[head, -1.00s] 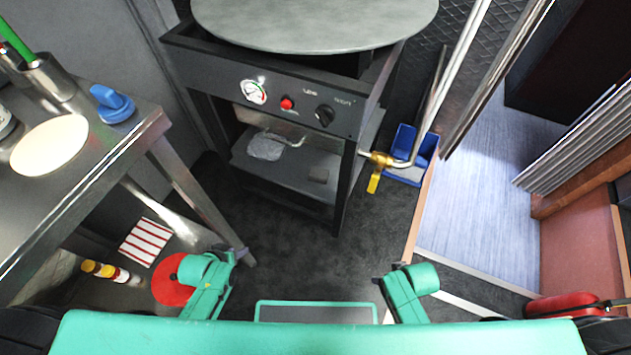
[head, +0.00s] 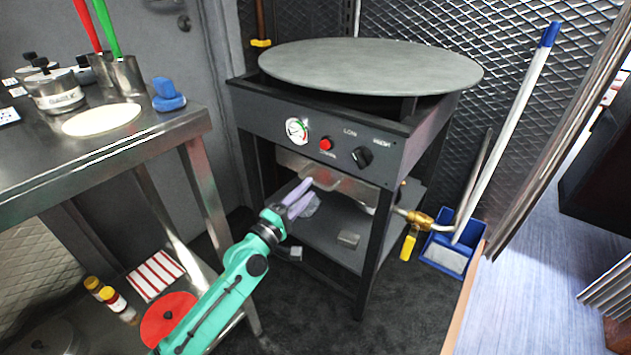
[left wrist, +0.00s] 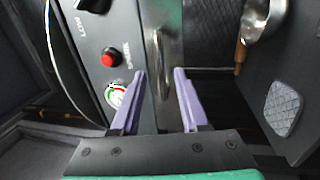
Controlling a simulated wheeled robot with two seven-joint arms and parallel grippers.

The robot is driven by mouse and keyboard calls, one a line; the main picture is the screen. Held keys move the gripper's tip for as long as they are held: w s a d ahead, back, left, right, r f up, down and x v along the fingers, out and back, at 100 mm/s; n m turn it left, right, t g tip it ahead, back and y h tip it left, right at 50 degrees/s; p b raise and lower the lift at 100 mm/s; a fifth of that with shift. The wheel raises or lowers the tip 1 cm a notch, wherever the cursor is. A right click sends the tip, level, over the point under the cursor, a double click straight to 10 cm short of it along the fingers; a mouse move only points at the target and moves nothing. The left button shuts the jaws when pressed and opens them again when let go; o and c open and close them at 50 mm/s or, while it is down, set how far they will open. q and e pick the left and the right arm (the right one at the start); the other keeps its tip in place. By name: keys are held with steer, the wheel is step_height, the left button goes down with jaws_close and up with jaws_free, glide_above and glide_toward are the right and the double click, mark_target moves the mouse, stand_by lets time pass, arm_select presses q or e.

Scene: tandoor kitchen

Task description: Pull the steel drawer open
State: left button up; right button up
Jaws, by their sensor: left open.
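The steel drawer (head: 356,190) sits under the dark control panel of the round-topped stove, and its front looks closed. Its bar handle (left wrist: 157,60) shows in the left wrist view, running along the steel front. My left gripper (head: 307,190) reaches in from the lower left, just in front of the drawer. Its purple fingers are open and empty. In the left wrist view the gripper (left wrist: 160,72) points at the drawer front, with the handle ahead between the fingers; I cannot tell whether they touch. My right gripper is not in view.
The control panel (head: 380,140) with gauge, red button and knob is just above the drawer. A shelf (head: 345,232) with a cloth and a small block is below. A steel table (head: 160,135) stands left. A brass valve (head: 420,218) and blue dustpan (head: 440,250) are right.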

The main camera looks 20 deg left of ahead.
mark_target(314, 183)
arm_select(q)
steer(key=x, duration=0.4)
steer(key=shift+w+f, duration=0.1)
steer(key=shift+c, duration=0.3)
jaws_close()
stand_by(1.0)
